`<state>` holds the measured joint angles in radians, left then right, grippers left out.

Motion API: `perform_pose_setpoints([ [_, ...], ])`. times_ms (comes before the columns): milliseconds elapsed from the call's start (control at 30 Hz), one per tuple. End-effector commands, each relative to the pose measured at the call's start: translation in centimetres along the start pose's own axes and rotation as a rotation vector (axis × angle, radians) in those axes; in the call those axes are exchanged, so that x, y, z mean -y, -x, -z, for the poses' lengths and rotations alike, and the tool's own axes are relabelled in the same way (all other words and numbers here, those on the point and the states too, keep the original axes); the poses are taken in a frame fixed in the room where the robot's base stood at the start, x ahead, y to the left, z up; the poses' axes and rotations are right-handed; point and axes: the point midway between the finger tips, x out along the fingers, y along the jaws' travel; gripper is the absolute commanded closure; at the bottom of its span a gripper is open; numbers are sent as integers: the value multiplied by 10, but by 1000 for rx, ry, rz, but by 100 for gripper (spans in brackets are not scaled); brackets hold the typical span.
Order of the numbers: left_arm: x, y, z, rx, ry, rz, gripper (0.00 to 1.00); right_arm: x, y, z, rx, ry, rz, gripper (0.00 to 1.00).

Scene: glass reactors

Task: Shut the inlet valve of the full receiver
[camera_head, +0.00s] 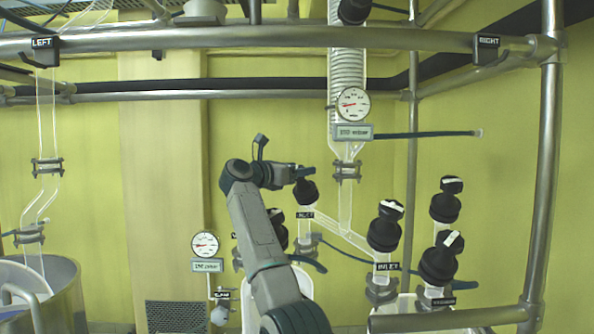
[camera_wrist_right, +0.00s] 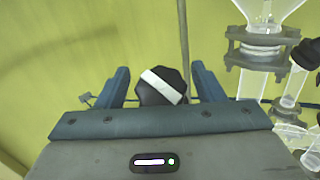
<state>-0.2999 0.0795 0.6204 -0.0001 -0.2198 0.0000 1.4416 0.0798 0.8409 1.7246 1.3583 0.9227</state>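The left inlet valve has a black knob (camera_head: 306,192) above an INLET label. In the right wrist view this knob (camera_wrist_right: 163,88) carries a slanted white bar and sits between my fingers, with gaps on both sides. My right gripper (camera_head: 298,172) is open at the top of that knob; its fingers also show in the wrist view (camera_wrist_right: 160,75). The right inlet valve (camera_head: 385,232) has a black knob with a white bar on top. The receivers stand low, the left one (camera_head: 303,283) partly behind my arm, the right one (camera_head: 408,306) cut by a rail; their fill is unclear. My left gripper is not in view.
Two more black valve knobs (camera_head: 446,205) (camera_head: 440,258) stand at the right. A glass condenser (camera_head: 347,95) and a gauge (camera_head: 352,104) are above. Metal rails (camera_head: 250,38) frame the setup. A steel vessel (camera_head: 62,295) is at lower left.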

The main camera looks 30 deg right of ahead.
Motion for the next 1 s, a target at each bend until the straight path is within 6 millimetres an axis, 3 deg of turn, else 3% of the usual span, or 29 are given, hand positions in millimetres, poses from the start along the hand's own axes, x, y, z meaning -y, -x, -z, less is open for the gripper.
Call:
perform_pose_setpoints([
  [367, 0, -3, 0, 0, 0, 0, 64, 0, 5, 1, 0, 0, -1, 34],
  [800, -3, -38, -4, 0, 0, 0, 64, -1, 84, 4, 0, -1, -4, 34],
  [1000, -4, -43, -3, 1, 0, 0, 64, 0, 106, 1, 0, 0, -2, 34],
])
